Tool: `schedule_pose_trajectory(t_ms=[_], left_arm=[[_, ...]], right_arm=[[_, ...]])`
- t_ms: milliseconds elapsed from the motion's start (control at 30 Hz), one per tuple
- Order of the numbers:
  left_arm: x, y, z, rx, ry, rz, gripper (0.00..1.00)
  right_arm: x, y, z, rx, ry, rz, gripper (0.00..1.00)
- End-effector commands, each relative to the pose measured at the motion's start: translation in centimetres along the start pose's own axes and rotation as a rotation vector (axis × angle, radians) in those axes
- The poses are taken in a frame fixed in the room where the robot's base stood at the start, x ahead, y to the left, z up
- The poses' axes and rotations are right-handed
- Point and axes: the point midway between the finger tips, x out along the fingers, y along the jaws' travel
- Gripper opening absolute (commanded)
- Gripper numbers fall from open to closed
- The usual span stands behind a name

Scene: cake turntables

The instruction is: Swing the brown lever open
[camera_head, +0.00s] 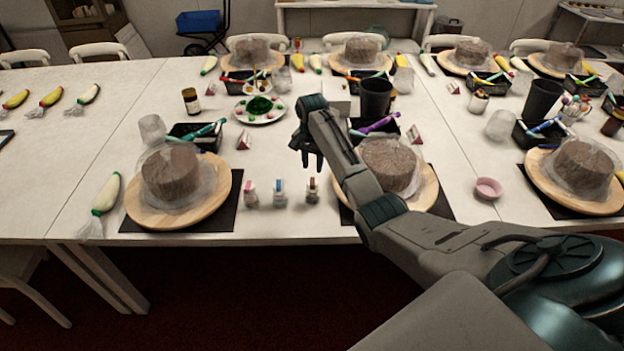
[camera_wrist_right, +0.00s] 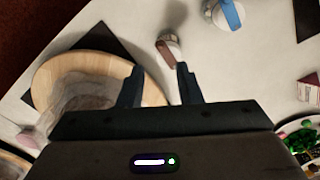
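Three small white bottles with coloured levers stand in a row near the table's front edge. The brown lever (camera_head: 312,184) is on the rightmost one; it also shows in the wrist view (camera_wrist_right: 166,50), lying along its white bottle (camera_wrist_right: 173,40). The blue lever (camera_head: 279,186) is on the middle bottle and the red one (camera_head: 251,187) is on the left. My right gripper (camera_head: 312,164) hangs above and just behind the brown lever's bottle. In the wrist view its two fingers (camera_wrist_right: 160,70) are apart and empty, with the brown lever just beyond the tips. My left gripper is not in view.
A brown cake (camera_head: 171,172) on a wooden turntable (camera_head: 140,209) stands to the left. Another cake (camera_head: 391,165) on a turntable stands close to the right, partly behind my right arm. A plate with green pieces (camera_head: 260,109) lies behind.

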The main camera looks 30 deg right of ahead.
Motion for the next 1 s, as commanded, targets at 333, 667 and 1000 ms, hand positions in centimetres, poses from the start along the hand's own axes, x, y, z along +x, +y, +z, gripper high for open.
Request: schedule_pose_trajectory(t_ms=[333, 667, 1000], left_arm=[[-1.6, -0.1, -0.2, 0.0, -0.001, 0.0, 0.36], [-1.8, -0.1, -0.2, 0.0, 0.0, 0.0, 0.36], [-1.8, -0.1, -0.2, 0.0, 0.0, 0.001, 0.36]], right_arm=[[6.1, 0.0, 0.1, -0.001, -0.002, 0.001, 0.32], [7.8, 0.0, 0.0, -0.002, 0.001, -0.001, 0.32], [7.7, 0.0, 0.0, -0.002, 0.001, -0.001, 0.0]])
